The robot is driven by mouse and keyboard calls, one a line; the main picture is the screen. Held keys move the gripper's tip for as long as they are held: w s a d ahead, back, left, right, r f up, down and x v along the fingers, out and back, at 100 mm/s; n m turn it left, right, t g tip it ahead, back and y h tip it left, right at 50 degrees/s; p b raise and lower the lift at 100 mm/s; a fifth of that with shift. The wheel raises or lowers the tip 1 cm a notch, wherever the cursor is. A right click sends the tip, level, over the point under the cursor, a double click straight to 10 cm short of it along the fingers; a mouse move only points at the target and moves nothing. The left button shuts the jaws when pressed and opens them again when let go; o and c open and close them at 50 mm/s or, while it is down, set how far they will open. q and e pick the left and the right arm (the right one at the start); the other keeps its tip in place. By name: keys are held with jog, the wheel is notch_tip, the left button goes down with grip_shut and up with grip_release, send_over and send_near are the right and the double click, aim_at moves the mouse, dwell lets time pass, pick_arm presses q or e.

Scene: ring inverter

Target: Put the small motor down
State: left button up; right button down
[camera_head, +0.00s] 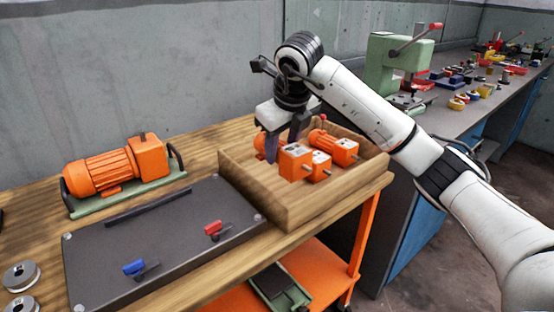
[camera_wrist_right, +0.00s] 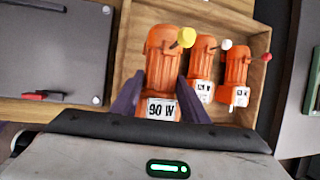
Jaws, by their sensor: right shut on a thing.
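My right gripper (camera_head: 283,143) is shut on an orange small motor (camera_head: 295,163), over the left part of the wooden tray (camera_head: 290,212). In the right wrist view the held motor (camera_wrist_right: 161,65) sits between the two dark fingers. It has a yellow end and a label reading "90 W". It looks larger than the motors beside it; whether it touches the tray floor I cannot tell. A finger hides part of its body in the head view. My left gripper is not in view.
Two more orange motors lie in the tray, with a white end (camera_wrist_right: 203,70) and a red end (camera_wrist_right: 238,80). A dark plate (camera_head: 160,245) with red and blue clamps lies left of the tray. A large orange motor (camera_head: 115,172) stands behind it on a green base.

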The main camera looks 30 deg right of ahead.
aim_at(288, 152)
notch_tip(288, 152, down, 8)
jog(key=shift+r+b, duration=0.25)
jog(key=shift+b, duration=0.15)
jog(key=c, duration=1)
grip_release()
jog(key=shift+s+f, duration=0.1)
jog(key=shift+s, duration=0.05)
jog(key=shift+c, duration=0.2)
jog(key=p+v, duration=0.1)
jog(key=v, duration=1.1)
